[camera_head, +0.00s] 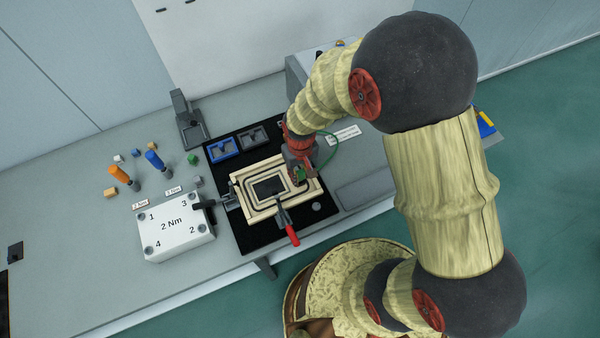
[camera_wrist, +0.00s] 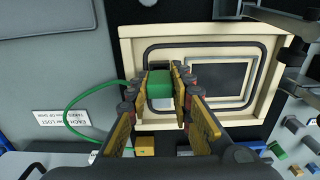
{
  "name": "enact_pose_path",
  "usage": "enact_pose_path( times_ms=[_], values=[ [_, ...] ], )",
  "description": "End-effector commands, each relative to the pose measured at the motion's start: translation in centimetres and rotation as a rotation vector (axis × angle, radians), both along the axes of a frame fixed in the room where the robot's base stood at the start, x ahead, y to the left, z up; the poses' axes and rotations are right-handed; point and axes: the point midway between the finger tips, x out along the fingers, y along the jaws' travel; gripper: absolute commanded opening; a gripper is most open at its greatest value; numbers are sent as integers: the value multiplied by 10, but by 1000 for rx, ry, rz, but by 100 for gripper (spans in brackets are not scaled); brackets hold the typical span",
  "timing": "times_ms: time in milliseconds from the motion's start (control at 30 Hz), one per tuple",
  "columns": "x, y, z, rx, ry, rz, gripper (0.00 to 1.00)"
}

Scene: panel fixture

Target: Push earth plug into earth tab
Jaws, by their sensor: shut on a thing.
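My gripper (camera_wrist: 163,72) is shut on the green earth plug (camera_wrist: 160,84), which sits between its two fingers. A pale part shows just below the green body. A green wire (camera_wrist: 72,100) loops from the plug out to the left; it also shows in the head view (camera_head: 334,153). The cream panel (camera_wrist: 131,40) with its black gasket lies under the plug, which is over the panel's left part in the wrist view. In the head view my gripper (camera_head: 299,170) is over the panel's right side. I cannot make out the earth tab, nor whether the plug touches it.
A red-handled clamp (camera_head: 290,234) stands at the panel's front edge, and another dark clamp (camera_head: 207,204) at its left. A white 2 Nm box (camera_head: 173,228), orange (camera_head: 120,174) and blue (camera_head: 154,161) drivers stand left. Blue (camera_head: 222,148) and grey (camera_head: 254,137) trays lie behind.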

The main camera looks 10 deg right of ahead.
Motion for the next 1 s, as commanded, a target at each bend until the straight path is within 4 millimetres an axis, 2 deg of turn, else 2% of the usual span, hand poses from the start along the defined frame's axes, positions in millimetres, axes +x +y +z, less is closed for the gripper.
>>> enact_pose_path(
  times_ms=[1000],
  values=[
    [0,0,-21,0,0,0,0]
  ],
)
